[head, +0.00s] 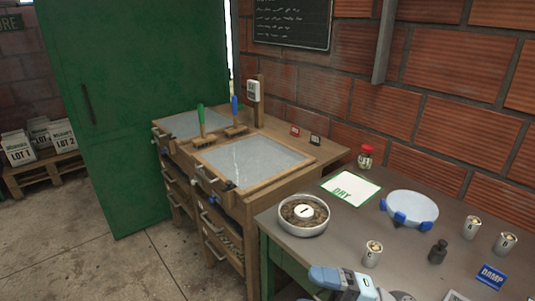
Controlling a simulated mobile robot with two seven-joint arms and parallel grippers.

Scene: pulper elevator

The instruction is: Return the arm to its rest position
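Part of one of my arms, white and blue-grey, shows at the bottom edge, right of the middle, low in front of the grey table (290,252). I cannot tell which arm it is. No gripper fingers can be made out in the head view, so neither gripper's opening shows. No held object is visible.
On the table are a round bowl of beans (304,229), a "DRY" card (350,188), a white bowl with blue clips (411,205), a jar (365,157), small cups (372,253), a dark bottle (438,252) and a "DAMP" sign (491,276). A wooden two-basin stand (214,195) adjoins it.

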